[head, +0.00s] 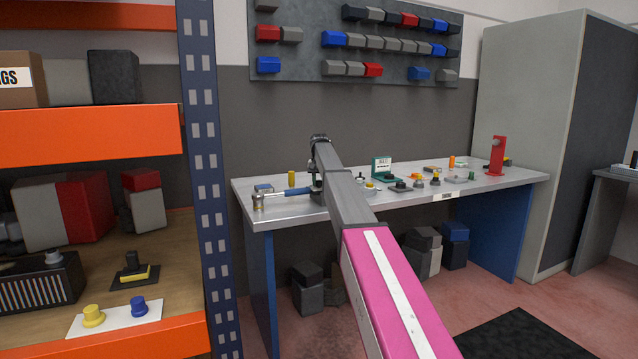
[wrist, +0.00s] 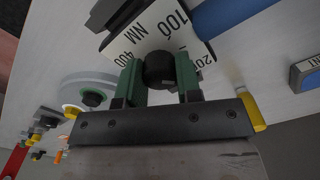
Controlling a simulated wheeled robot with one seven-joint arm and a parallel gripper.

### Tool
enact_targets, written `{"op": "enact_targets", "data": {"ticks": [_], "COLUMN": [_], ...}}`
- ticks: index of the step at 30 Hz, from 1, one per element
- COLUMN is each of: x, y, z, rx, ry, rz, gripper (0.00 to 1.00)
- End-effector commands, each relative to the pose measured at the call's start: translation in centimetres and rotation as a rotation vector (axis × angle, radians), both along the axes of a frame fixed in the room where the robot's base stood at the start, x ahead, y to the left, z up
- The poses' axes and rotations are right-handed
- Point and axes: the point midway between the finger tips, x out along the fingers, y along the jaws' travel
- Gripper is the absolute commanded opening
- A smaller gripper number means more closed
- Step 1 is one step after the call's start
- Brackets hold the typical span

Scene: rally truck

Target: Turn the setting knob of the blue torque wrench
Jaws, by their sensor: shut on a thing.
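The blue torque wrench lies at the left end of the grey workbench; its blue handle (head: 292,192) shows beside my arm in the head view. In the wrist view the blue handle (wrist: 235,14) is at the top right. A white scale plate (wrist: 148,36) with black figures and "NM" lies around the black setting knob (wrist: 159,68). My gripper (wrist: 160,78) has its two green fingers on either side of the knob and is shut on it. In the head view my arm hides the knob and most of the gripper.
The workbench (head: 470,184) carries several small items to the right, among them a green case (head: 382,165) and a red stand (head: 497,154). A yellow cylinder (head: 291,179) stands behind the wrench. An orange shelf rack (head: 95,134) is at the left.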

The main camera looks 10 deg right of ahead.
Motion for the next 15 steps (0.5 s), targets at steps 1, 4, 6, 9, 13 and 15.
{"op": "enact_targets", "data": {"ticks": [1,4,6,9,13,15], "x": [0.01,0.02,0.02,0.01,0.02,0.01], "y": [-0.01,-0.01,-0.01,-0.01,-0.01,-0.01], "z": [0.04,0.04,0.04,0.04,0.05,0.04], "rx": [0.0,0.0,0.0,0.0,0.0,0.0], "ry": [-0.001,-0.001,-0.001,-0.001,-0.001,-0.001], "rz": [-0.015,-0.041,-0.053,-0.063,-0.066,-0.066], "gripper": [0.09,0.09,0.09,0.09,0.09,0.09]}}
